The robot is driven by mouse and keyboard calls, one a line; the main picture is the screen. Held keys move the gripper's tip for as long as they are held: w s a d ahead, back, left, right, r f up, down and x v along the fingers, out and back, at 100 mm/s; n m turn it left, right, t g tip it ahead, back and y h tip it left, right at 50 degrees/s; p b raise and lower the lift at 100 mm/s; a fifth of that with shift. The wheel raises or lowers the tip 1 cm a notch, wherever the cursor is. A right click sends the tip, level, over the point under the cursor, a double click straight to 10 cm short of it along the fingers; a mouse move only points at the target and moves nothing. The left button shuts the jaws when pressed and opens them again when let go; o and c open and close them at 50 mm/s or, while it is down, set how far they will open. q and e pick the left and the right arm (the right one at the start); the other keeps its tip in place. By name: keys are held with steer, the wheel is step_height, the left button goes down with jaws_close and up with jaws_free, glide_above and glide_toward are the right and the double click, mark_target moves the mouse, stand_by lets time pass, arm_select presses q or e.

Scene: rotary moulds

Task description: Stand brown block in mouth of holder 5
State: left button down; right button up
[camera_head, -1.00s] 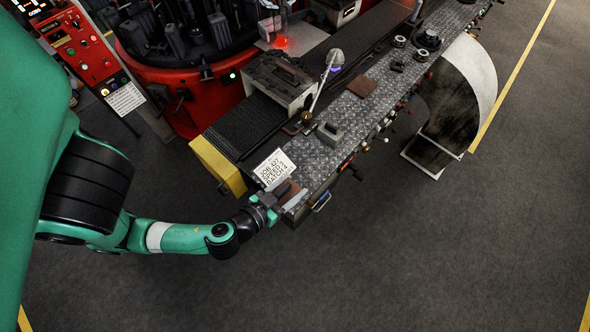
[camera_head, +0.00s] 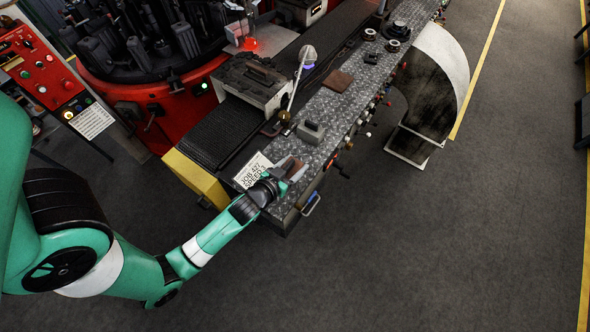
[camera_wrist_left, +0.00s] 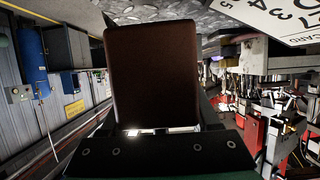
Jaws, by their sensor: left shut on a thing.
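My left gripper (camera_head: 285,177) is over the near end of the long metal bench, shut on a brown block (camera_head: 293,165). In the left wrist view the brown block (camera_wrist_left: 152,75) stands up large between the jaws and hides much of what lies beyond. Black holders (camera_head: 135,45) stand on the round red machine at the upper left. No number is readable on them, so I cannot tell which is holder 5. My right gripper is not in view.
A job card (camera_head: 252,171) lies beside the gripper, partly covered. A grey block (camera_head: 311,133), a lamp (camera_head: 307,54) and a flat brown plate (camera_head: 338,81) are on the bench (camera_head: 335,110). The red control panel (camera_head: 35,65) stands at left. The floor at right is open.

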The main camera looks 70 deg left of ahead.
mark_target(295, 170)
arm_select(q)
steer(key=shift+w+a+f, duration=0.15)
steer(key=shift+f, duration=0.05)
step_height(295, 170, down, 3)
steer(key=shift+f+b, duration=0.15)
steer(key=shift+b, duration=0.65)
steer(key=shift+w, duration=0.1)
steer(key=c, duration=0.6)
jaws_free()
steer(key=shift+f, duration=0.15)
steer(key=o, duration=0.5)
